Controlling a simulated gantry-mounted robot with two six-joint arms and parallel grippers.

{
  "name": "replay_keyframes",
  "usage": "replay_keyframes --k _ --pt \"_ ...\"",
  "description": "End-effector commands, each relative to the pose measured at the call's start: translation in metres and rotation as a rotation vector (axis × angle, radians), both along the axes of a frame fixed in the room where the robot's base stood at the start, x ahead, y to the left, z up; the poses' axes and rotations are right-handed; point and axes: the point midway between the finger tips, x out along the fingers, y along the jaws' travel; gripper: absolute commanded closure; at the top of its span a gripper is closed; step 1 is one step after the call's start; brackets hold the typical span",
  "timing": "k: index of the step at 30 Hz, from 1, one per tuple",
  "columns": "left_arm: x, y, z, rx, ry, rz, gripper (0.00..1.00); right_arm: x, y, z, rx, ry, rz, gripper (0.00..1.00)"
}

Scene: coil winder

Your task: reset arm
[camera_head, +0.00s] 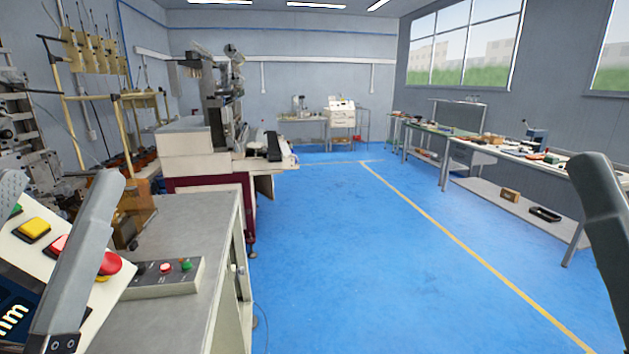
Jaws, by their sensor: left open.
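My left gripper (60,186) is at the left edge, in front of a tilted control panel (42,252) with yellow, red and green buttons. Its two grey fingers are apart, with nothing seen between them. The farther-left finger is cut off by the picture edge. My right gripper (602,205) shows only as one grey finger-like part at the right edge, so its opening cannot be judged. The coil winder (200,160) stands beyond the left gripper, pale with a dark red base. No thing is seen held.
A grey cabinet (190,235) at the front left carries a small button box (165,278). A yellow frame with spools (90,55) stands at the far left. Workbenches (500,152) line the right wall. The blue floor (330,240) in the middle is clear.

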Motion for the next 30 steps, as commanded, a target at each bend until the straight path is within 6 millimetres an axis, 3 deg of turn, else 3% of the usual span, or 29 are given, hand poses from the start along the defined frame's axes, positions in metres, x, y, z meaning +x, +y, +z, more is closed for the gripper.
replay_keyframes --k 1,4,6,14,24,27,30 --pt "-0.011 -0.003 0.05 -0.001 -0.037 -0.009 0.05 0.0 0.0 0.042 0.0 0.0 0.0 0.5" --pt "-0.032 -0.008 0.11 -0.003 -0.106 -0.025 0.05 0.0 0.0 0.087 0.0 0.0 0.0 0.5" --pt "-0.029 -0.007 0.14 -0.003 -0.097 -0.022 0.05 0.0 0.0 0.119 0.0 0.0 0.0 0.5" --pt "-0.028 -0.007 0.25 -0.003 -0.095 -0.021 0.05 0.0 0.0 0.23 0.0 0.001 0.0 0.5" --pt "-0.028 -0.006 0.407 -0.003 -0.095 -0.021 0.05 0.0 0.0 0.388 0.0 0.0 0.0 0.5" --pt "-0.028 -0.006 0.437 -0.003 -0.094 -0.021 0.05 0.0 0.0 0.417 0.0 0.0 0.0 0.5" --pt "-0.028 -0.006 0.451 -0.003 -0.094 -0.021 0.05 0.0 0.0 0.431 0.0 0.001 0.0 0.5"
